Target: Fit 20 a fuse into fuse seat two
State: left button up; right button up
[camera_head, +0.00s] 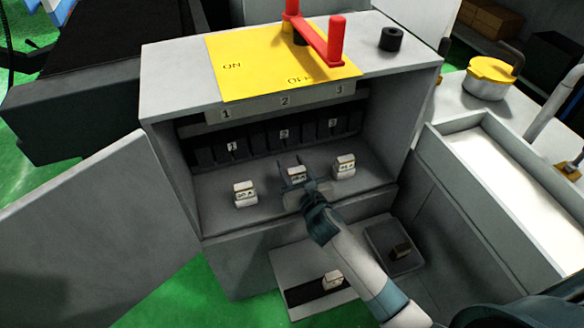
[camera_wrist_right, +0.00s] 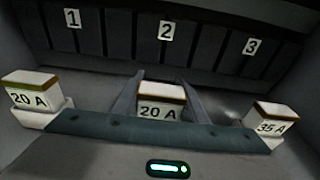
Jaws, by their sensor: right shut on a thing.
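The middle 20 A fuse (camera_head: 297,174) is a white block with a tan top, inside the open grey cabinet in line with label 2. My right gripper (camera_head: 298,187) is shut on it; in the right wrist view the fingers (camera_wrist_right: 160,100) stand on either side of this fuse (camera_wrist_right: 160,112). Its lower part is hidden, so I cannot tell whether it touches its seat. A fuse marked 20 A (camera_wrist_right: 33,99) stands on the left, also in the head view (camera_head: 245,194). A 35 A fuse (camera_wrist_right: 268,125) stands on the right (camera_head: 344,166). My left gripper is out of view.
The cabinet (camera_head: 165,100) has its door (camera_head: 100,225) swung open to the left. Black holders labelled 1 to 3 line its back. A red handle (camera_head: 328,42) stands on top. Below lie a tray (camera_head: 290,262) with another white fuse (camera_head: 333,280) and a grey box (camera_head: 385,235) holding a dark block.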

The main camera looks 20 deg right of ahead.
aim_at(298, 178)
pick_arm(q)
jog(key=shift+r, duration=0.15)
pick_arm(e)
jog(key=shift+f, duration=0.25)
jog(key=o, duration=1.1)
jog(key=shift+f, duration=0.15)
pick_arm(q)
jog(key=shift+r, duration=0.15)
pick_arm(e)
jog(key=shift+s+r, duration=0.2)
jog(key=shift+s, duration=0.05)
jog(key=s, duration=0.3)
jog(key=s+r, duration=0.1)
jog(key=s, duration=0.6)
jog(key=shift+d+r+p, duration=0.15)
jog(key=shift+r+p, duration=0.1)
jog(key=shift+p, duration=0.05)
jog(key=shift+s+r, duration=0.1)
jog(key=shift+s, duration=0.5)
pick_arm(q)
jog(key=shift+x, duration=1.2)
